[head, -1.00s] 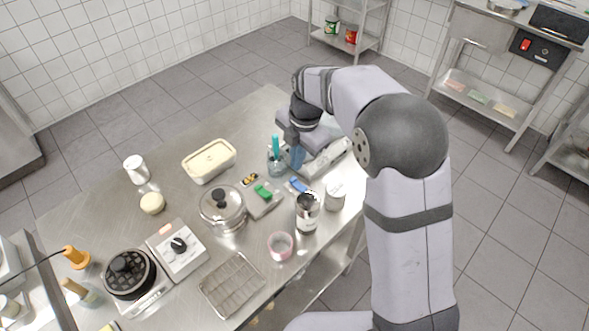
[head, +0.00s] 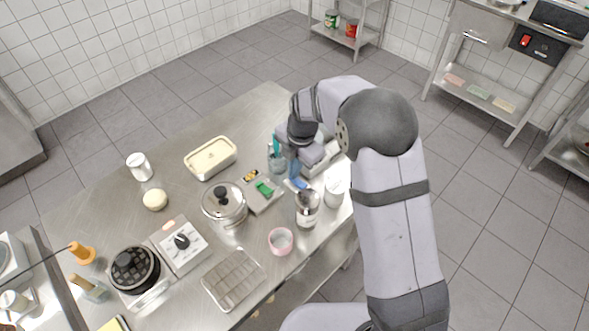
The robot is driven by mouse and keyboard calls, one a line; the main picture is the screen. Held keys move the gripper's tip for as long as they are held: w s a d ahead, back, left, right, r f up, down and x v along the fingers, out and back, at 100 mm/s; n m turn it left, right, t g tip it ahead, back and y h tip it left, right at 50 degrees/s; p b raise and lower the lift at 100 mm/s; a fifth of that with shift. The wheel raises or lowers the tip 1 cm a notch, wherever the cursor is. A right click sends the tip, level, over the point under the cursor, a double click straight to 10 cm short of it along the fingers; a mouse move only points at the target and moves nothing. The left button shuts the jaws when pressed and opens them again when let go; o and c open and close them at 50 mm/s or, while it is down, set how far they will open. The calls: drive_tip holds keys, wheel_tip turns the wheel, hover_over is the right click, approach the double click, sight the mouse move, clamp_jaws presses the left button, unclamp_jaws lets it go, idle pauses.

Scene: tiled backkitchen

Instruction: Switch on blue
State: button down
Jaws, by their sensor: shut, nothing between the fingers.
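My gripper (head: 295,173) is shut and empty, pointing down just above and behind the blue piece. I cannot tell whether it touches the blue piece, whose far part is hidden by the gripper. The switch's on or off position is too small to read.
A blue-grey cup (head: 277,163) with a teal tool stands close left of my gripper. A jar (head: 307,212), a white canister (head: 335,193), a lidded pot (head: 223,203) and a pink-rimmed cup (head: 281,241) stand nearby. The back-left worktop is mostly clear.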

drive_tip(key=shift+w+a+f+b, duration=0.1)
drive_tip(key=shift+f+b, duration=0.25)
drive_tip(key=shift+f, duration=0.2)
drive_tip(key=shift+r, duration=0.25)
drive_tip(key=shift+s+d+r, duration=0.2)
drive_tip(key=shift+s+d, duration=0.35)
drive_tip(key=shift+s, duration=0.05)
drive_tip(key=shift+p, duration=0.3)
drive_tip(key=shift+w+r+p, duration=0.1)
drive_tip(key=shift+r+p, duration=0.25)
drive_tip(key=shift+r, duration=0.2)
wheel_tip(320, 180, up, 13)
drive_tip(key=w+a, duration=0.1)
drive_tip(key=shift+a+b, duration=0.2)
drive_tip(key=shift+b, duration=0.25)
drive_tip(key=shift+w+f, duration=0.1)
